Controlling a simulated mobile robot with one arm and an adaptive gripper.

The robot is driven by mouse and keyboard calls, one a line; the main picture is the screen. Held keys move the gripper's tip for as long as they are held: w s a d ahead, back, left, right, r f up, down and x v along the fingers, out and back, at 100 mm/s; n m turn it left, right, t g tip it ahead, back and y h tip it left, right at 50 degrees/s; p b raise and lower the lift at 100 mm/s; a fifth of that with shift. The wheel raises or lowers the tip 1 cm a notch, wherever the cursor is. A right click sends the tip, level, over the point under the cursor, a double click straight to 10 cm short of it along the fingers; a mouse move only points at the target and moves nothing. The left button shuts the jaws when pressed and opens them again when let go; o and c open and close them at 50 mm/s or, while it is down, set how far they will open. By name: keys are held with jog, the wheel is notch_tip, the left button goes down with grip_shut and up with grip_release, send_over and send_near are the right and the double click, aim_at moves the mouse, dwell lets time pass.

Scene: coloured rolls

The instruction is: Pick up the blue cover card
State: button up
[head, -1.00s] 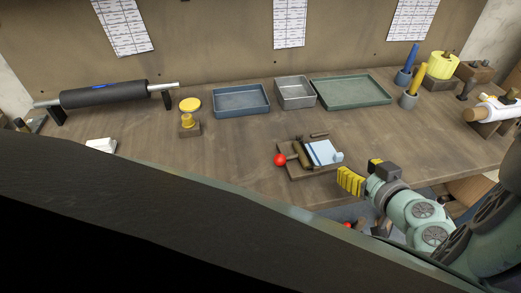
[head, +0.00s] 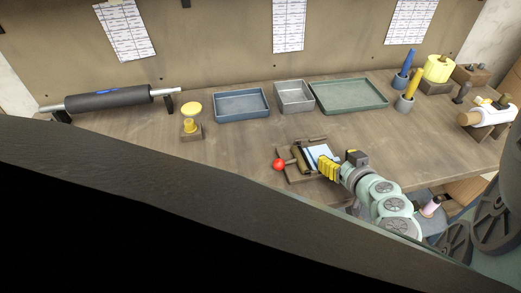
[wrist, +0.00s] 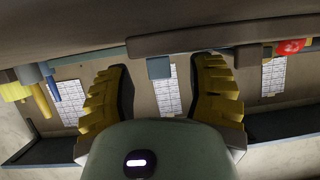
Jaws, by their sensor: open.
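A light blue and white card, which looks like the blue cover card (head: 316,151), lies on a small wooden stand (head: 291,177) with a red knob (head: 279,165). My gripper (head: 328,167) has yellow fingers and is at the card's right front side, partly hiding it. Whether it touches the card cannot be told. In the wrist view my gripper (wrist: 160,90) is open, with nothing clearly held. A small blue-grey tab (wrist: 159,67) shows ahead between the fingers, below a dark wooden bar (wrist: 195,38). I cannot tell if this tab is part of the card.
A blue tray (head: 241,118), a grey tray (head: 294,108) and a green tray (head: 350,108) stand behind. A black roller (head: 108,100) and a yellow-topped stamp (head: 191,121) are at left. Cups with blue and yellow rods stand at right. The bench's middle left is clear.

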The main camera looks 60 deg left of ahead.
jog(key=shift+a+f, duration=0.1)
jog(key=shift+a, duration=0.15)
jog(key=shift+d, duration=0.1)
jog(key=c, duration=0.8)
jog(key=shift+c, duration=0.5)
